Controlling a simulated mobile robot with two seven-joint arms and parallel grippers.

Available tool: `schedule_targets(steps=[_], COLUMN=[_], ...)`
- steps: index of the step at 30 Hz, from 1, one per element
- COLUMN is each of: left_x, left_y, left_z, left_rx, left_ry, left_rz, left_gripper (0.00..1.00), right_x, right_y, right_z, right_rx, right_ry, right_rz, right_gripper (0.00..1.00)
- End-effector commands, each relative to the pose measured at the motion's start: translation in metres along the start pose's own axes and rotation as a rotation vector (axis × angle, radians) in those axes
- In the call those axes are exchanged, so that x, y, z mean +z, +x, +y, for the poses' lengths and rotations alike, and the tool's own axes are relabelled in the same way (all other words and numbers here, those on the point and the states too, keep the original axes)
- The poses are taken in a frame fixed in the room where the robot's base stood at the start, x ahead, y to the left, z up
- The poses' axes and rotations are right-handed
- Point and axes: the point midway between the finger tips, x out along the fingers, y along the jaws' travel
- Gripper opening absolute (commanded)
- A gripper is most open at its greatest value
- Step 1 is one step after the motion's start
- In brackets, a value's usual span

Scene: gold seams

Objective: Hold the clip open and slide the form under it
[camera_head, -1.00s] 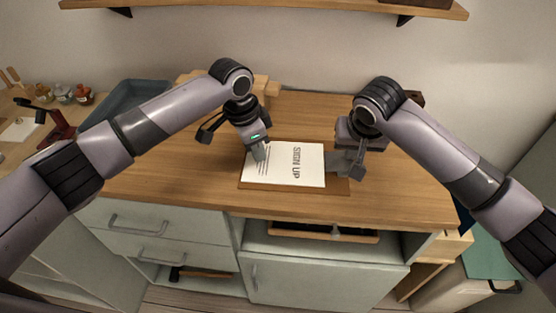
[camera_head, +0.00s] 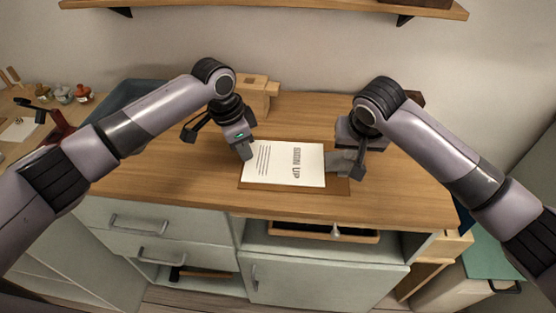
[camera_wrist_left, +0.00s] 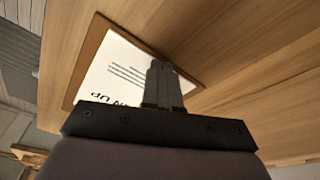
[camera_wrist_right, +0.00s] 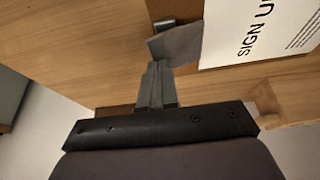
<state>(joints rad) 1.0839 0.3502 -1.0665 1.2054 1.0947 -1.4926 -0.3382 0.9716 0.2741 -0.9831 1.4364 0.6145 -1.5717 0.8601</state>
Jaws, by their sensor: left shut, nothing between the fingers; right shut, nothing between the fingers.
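The white form (camera_head: 285,165), printed "SIGN UP", lies flat on the brown clipboard (camera_head: 262,187). The grey metal clip (camera_head: 338,163) is at the board's right end, next to the form's heading edge. In the right wrist view the clip plate (camera_wrist_right: 178,44) meets or slightly overlaps the form's edge (camera_wrist_right: 215,40); I cannot tell which. My right gripper (camera_head: 360,170) is shut and empty, its fingertips at the clip's outer side, seeming to touch it. My left gripper (camera_head: 246,154) is shut and empty at the form's left end; whether it touches is unclear.
A wooden block object (camera_head: 256,95) stands behind my left gripper. A blue-grey tray (camera_head: 145,95) lies at the back left. Small jars (camera_head: 72,95) stand further left. The wooden top (camera_head: 180,187) is clear left of the board. Its front edge is close to the board.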

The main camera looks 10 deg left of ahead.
Motion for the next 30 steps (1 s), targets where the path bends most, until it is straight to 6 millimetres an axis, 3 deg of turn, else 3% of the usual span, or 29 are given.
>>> schedule_targets(steps=[30], left_x=[0.018], left_y=[-0.004], left_z=[-0.01], left_rx=[0.001], left_ry=[0.001], left_rz=[0.0], left_gripper=[0.0], right_x=[0.001], right_y=[0.001], right_z=[0.0], right_rx=[0.001], right_ry=[0.0], right_rz=[-0.001], right_gripper=[0.0])
